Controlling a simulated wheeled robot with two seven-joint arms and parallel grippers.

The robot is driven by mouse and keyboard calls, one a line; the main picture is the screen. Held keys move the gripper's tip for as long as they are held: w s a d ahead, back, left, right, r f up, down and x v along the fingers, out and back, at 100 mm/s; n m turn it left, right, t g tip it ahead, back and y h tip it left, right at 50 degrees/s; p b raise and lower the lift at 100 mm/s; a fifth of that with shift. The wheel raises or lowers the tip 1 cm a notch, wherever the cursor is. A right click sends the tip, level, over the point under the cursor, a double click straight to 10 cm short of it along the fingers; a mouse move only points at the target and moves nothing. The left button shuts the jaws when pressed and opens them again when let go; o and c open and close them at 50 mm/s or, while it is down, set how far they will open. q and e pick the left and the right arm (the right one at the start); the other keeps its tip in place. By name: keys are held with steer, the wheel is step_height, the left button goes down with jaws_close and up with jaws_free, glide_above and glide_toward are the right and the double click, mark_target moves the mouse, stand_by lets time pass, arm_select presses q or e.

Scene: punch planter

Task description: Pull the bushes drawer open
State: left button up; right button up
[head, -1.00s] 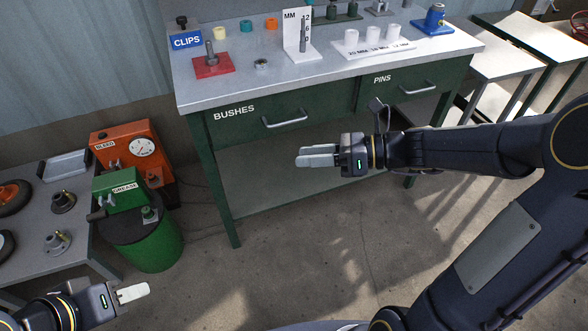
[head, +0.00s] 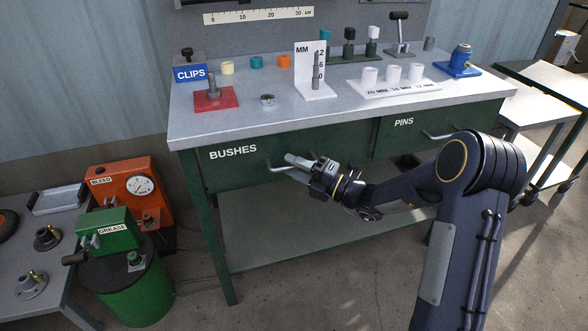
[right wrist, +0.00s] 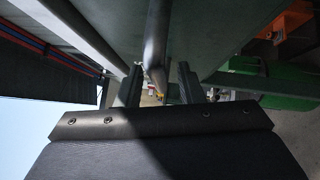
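The bushes drawer (head: 228,174) is a dark green front under the left part of the workbench top, labelled BUSHES. It looks shut, flush with the bench frame. Its pale bar handle (head: 279,168) shows at the left end; my right gripper covers the rest. My right gripper (head: 296,161) is at the handle, pointing left toward the drawer. In the right wrist view its two dark fingers (right wrist: 159,84) stand apart, with the grey handle bar (right wrist: 157,42) between them. I cannot tell whether either finger touches the bar. My left gripper is out of view.
The pins drawer (head: 405,136) is to the right, partly behind my right arm. The workbench top (head: 215,122) holds a red block, a blue clips box and white bushes. A green grease drum (head: 140,290) and orange bleed unit (head: 132,190) stand at left.

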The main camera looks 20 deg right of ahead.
steer(key=shift+w+a, duration=0.15)
steer(key=shift+c, duration=0.4)
jaws_close()
